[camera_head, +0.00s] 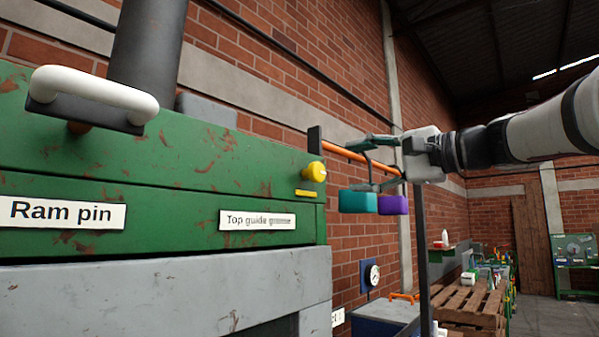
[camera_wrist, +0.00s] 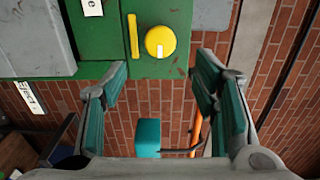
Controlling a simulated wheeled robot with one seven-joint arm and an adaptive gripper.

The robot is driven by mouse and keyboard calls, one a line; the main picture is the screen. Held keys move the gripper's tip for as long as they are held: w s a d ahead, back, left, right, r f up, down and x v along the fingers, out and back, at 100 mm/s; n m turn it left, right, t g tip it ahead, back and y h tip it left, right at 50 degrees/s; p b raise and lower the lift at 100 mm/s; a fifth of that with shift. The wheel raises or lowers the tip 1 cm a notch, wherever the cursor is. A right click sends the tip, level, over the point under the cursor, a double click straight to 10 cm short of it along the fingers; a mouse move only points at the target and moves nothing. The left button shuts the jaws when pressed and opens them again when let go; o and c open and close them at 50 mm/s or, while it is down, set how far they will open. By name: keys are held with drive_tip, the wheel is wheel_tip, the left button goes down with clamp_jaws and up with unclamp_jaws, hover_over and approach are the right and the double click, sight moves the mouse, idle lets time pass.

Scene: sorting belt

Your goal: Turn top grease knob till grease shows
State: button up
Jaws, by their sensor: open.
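The yellow grease knob (camera_head: 314,171) sticks out from the right end of the green machine body (camera_head: 150,160), above a label reading "Top guide grease" (camera_head: 257,220). In the wrist view the knob (camera_wrist: 160,42) is a round yellow disc with a pale mark on its face. A yellow bar (camera_wrist: 133,36) lies beside it; I cannot tell whether it is grease. My gripper (camera_head: 363,163) is open, to the right of the knob and apart from it. In the wrist view the gripper (camera_wrist: 161,70) has its fingers spread on either side of the knob's line, with nothing between the pads.
A teal block (camera_head: 357,202) and a purple block (camera_head: 392,205) hang near an orange rail (camera_head: 350,155) close to my gripper. A white handle (camera_head: 95,88) juts from the machine at upper left. A "Ram pin" label (camera_head: 62,213) is below it. A dial gauge (camera_head: 372,275) is lower right.

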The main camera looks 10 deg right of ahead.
drive_tip(key=shift+v, duration=1.6)
drive_tip(key=s+a+f+n+g+h, duration=0.1)
drive_tip(key=s+a+f+g, duration=0.15)
drive_tip(key=f, duration=0.45)
drive_tip(key=s+a+f+n+g+h, duration=0.1)
drive_tip(key=s+a+f+g+h, duration=0.2)
drive_tip(key=f, duration=0.4)
drive_tip(key=s+a+f+n+g, duration=0.1)
drive_tip(key=s+a+f+n, duration=0.2)
drive_tip(key=f, duration=0.4)
drive_tip(key=s+f+n+g+h, duration=0.1)
drive_tip(key=s+f+n+h, duration=0.2)
drive_tip(key=s+f, duration=0.3)
drive_tip(key=s+f+n+g+h, duration=0.1)
drive_tip(key=s+f+n+h, duration=0.2)
drive_tip(key=s+f, duration=0.4)
wheel_tip(320, 180, down, 7)
drive_tip(key=shift+d+r+h, duration=0.1)
drive_tip(key=shift+d+h, duration=0.2)
drive_tip(key=shift+d, duration=0.05)
drive_tip(key=shift+g, duration=0.25)
